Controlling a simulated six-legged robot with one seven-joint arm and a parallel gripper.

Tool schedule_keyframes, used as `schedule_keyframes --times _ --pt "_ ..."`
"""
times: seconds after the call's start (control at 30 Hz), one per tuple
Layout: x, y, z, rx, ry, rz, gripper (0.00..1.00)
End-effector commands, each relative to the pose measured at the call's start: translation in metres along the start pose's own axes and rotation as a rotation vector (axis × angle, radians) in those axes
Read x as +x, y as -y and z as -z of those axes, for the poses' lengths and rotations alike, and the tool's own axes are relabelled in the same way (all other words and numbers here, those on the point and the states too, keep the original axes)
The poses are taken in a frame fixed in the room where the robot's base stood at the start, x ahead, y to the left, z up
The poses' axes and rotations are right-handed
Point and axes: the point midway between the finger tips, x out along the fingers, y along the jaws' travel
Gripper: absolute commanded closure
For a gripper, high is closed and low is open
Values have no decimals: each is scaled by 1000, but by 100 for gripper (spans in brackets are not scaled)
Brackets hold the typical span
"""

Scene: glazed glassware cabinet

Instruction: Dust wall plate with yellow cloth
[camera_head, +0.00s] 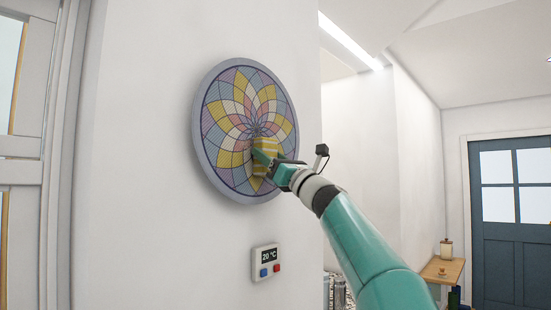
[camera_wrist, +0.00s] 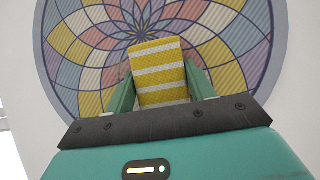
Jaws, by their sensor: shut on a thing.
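The wall plate (camera_head: 222,105) is a round disc with a flower pattern in yellow, purple, pink and white, mounted on the white wall. It also fills the upper part of the wrist view (camera_wrist: 80,60). My gripper (camera_head: 264,158) is shut on the yellow cloth (camera_head: 266,143), which has white stripes. The cloth is in front of the plate's lower middle part, at or very close to its face; I cannot tell whether it touches. In the wrist view the cloth (camera_wrist: 158,70) stands between the two green fingers.
A small thermostat (camera_head: 265,263) reading 20 °C, with blue and red buttons, is on the wall below the plate. A panelled white door or cabinet frame (camera_head: 30,140) is at the left. A blue door (camera_head: 510,220) and a wooden table (camera_head: 442,270) with a jar are at the far right.

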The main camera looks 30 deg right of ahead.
Motion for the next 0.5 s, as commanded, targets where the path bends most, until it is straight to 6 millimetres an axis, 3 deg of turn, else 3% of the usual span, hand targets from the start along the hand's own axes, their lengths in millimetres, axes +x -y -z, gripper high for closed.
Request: schedule_keyframes --times 0.5 --pt "-1 -35 0 3 -1 -3 64"
